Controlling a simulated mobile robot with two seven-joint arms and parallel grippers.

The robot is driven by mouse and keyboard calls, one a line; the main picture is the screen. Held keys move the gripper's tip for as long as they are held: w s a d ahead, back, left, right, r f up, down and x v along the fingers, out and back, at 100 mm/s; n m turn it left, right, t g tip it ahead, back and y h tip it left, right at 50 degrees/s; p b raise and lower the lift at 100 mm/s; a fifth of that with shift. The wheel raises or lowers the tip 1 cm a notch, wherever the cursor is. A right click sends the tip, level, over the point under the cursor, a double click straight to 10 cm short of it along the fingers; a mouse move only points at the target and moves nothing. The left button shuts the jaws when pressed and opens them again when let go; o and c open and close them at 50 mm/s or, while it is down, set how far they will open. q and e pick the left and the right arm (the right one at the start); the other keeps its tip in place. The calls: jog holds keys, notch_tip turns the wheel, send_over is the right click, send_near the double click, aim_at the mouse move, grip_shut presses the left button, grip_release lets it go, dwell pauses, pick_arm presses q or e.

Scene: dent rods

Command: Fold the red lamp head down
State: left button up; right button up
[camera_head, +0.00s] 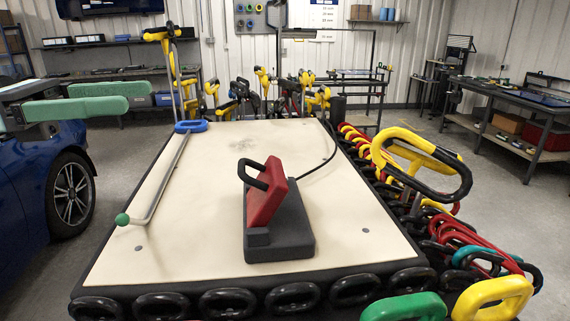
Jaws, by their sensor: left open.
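The red lamp head (270,193) stands tilted up on its dark base (278,236), near the middle of the cart's pale top. A black loop handle (253,174) sticks out from the head's left side. The head is hinged at the base's near end, and its far side is raised clear of the base. My left gripper (137,96) is at the upper left with its two green fingers apart and empty. It is well to the left of the lamp and does not touch it. My right gripper is not in view.
A bent rod with a green ball tip (122,219) and blue handle (191,126) lies on the left of the pale top (120,265). Several looped tool handles line the right (430,165) and near edges. A blue car (45,190) stands at left.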

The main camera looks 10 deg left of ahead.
pick_arm(q)
notch_tip(320, 180, down, 5)
jog(key=d+b, duration=0.1)
jog(key=b, duration=0.6)
send_near(242, 163)
jog(key=p+x, duration=0.1)
jog(key=x, duration=0.2)
jog(key=p+x, duration=0.1)
jog(key=x, duration=0.2)
jog(key=p+x, duration=0.1)
jog(key=x, duration=0.3)
jog(key=shift+s+f, duration=0.1)
jog(key=shift+f, duration=0.15)
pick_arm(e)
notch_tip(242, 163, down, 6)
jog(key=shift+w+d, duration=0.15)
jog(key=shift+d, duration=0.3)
pick_arm(q)
jog(key=shift+c, duration=0.4)
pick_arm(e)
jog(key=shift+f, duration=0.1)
pick_arm(q)
grip_shut()
